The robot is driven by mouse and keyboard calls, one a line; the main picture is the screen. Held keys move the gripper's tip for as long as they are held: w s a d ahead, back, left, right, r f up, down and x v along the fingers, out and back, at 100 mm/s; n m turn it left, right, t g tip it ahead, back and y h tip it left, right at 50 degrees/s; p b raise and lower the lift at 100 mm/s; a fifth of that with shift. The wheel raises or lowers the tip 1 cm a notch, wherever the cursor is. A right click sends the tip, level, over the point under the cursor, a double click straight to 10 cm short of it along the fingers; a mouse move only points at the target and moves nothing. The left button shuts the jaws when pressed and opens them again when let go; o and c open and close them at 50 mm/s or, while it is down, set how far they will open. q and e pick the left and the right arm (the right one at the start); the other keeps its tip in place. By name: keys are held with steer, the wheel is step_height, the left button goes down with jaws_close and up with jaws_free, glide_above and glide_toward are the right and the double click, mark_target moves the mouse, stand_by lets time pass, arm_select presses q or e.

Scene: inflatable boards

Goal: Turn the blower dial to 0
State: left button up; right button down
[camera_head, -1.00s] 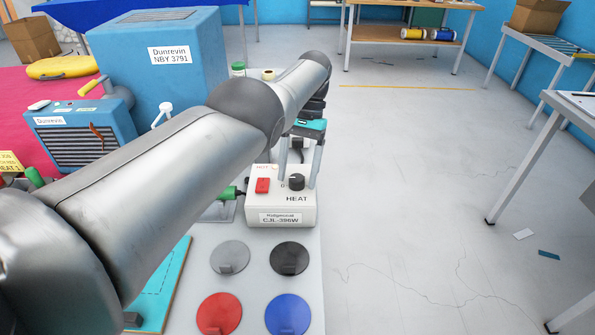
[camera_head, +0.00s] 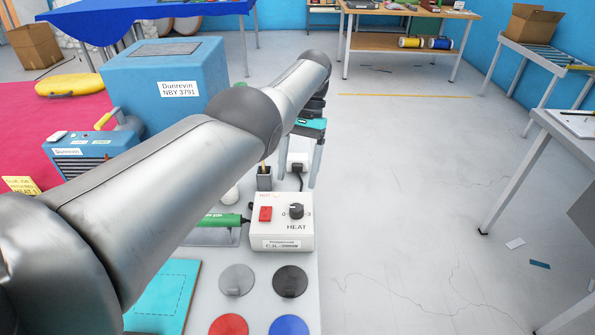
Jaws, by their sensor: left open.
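The white control box (camera_head: 281,232) stands on the light bench, with a red switch (camera_head: 265,214) and a black dial (camera_head: 296,211). It is marked HEAT, and a 0 shows left of the dial. The dial's white mark points roughly upward; its exact setting is too small to read. My left gripper (camera_head: 304,168) is open and empty, pointing down beyond and above the box, apart from the dial. A green-handled tool (camera_head: 218,220) lies left of the box, partly hidden by my left arm. My right gripper is not in view.
A dark holder (camera_head: 264,178) and a white plug block (camera_head: 297,162) stand behind the box. Grey (camera_head: 236,280), black (camera_head: 290,281), red (camera_head: 229,325) and blue (camera_head: 289,325) discs lie in front. A blue Dunrevin machine (camera_head: 178,91) stands at the back left. Open floor lies right.

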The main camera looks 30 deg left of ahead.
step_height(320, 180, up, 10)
steer(key=p, duration=0.9)
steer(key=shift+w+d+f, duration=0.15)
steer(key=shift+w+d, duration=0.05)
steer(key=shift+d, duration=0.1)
